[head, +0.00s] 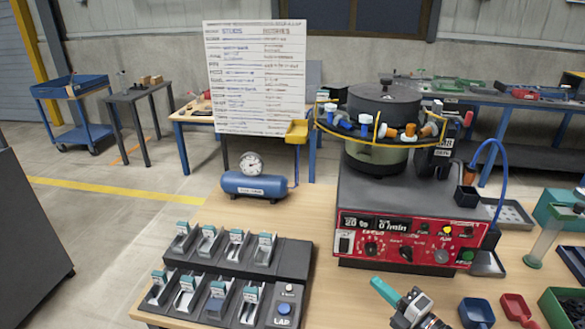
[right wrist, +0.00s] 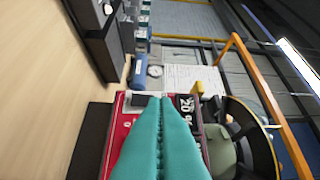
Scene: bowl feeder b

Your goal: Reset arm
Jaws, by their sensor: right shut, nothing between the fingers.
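My right gripper (head: 387,289) has teal fingers and shows at the bottom of the head view, in front of the red control panel (head: 408,240) of the bowl feeder. In the right wrist view its fingers (right wrist: 164,100) are closed together with nothing between them. It appears apart from the panel. The bowl feeder's dark bowl (head: 384,103) stands on the grey base, with several blue and orange parts around its rim. My left gripper is not in view.
A black fixture rack (head: 292,262) with several clamps stands left of the feeder. A blue air tank (head: 253,186) with a gauge sits behind it. Blue (head: 476,312) and red (head: 517,308) bins lie right of my gripper. Bare wood shows between rack and feeder.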

